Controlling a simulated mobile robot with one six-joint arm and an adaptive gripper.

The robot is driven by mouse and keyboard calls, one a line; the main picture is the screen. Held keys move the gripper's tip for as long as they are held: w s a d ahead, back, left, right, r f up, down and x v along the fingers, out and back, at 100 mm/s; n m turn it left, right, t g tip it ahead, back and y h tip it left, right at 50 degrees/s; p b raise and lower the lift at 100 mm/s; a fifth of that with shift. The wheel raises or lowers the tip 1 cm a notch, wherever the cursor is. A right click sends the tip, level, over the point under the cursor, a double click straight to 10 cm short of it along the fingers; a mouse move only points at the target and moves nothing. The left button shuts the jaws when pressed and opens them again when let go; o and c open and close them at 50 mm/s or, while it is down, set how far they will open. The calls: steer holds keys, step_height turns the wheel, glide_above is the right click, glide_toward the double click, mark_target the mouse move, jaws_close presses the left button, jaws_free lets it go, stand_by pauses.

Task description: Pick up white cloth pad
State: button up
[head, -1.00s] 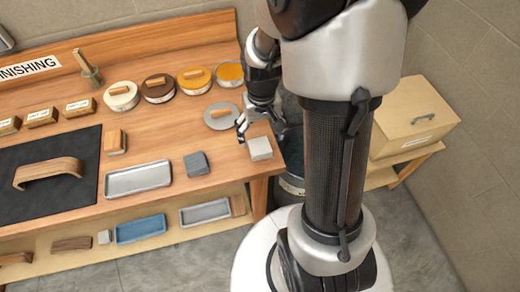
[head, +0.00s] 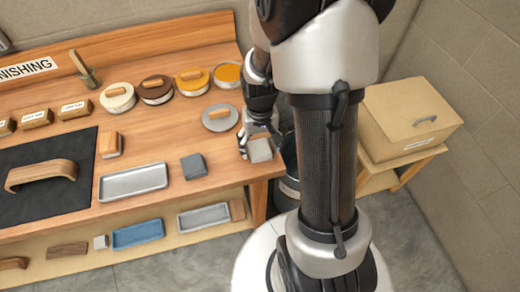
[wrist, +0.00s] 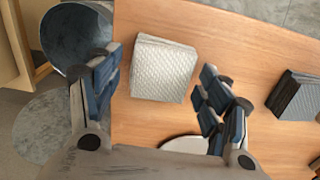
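The white cloth pad (wrist: 163,68) is a small square stack with a quilted top, lying on the wooden bench top near its right end. In the head view the pad (head: 260,151) is at the bench's front right corner. My gripper (wrist: 155,85) is open, its two fingers on either side of the pad in the wrist view, with gaps between. In the head view my gripper (head: 259,140) is right at the pad and partly covers its back edge. I cannot tell whether a finger touches it.
A dark grey pad (head: 194,166) and a metal tray (head: 133,182) lie left of the white pad. A round grey lid (head: 220,117) is behind it. A dark bin (wrist: 75,40) stands beyond the bench's right end. A wooden box (head: 410,120) stands further right.

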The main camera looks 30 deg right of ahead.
mark_target(260, 148)
steer(key=c, duration=0.7)
steer(key=shift+o, duration=0.2)
step_height(260, 148, up, 20)
steer(key=p, duration=0.6)
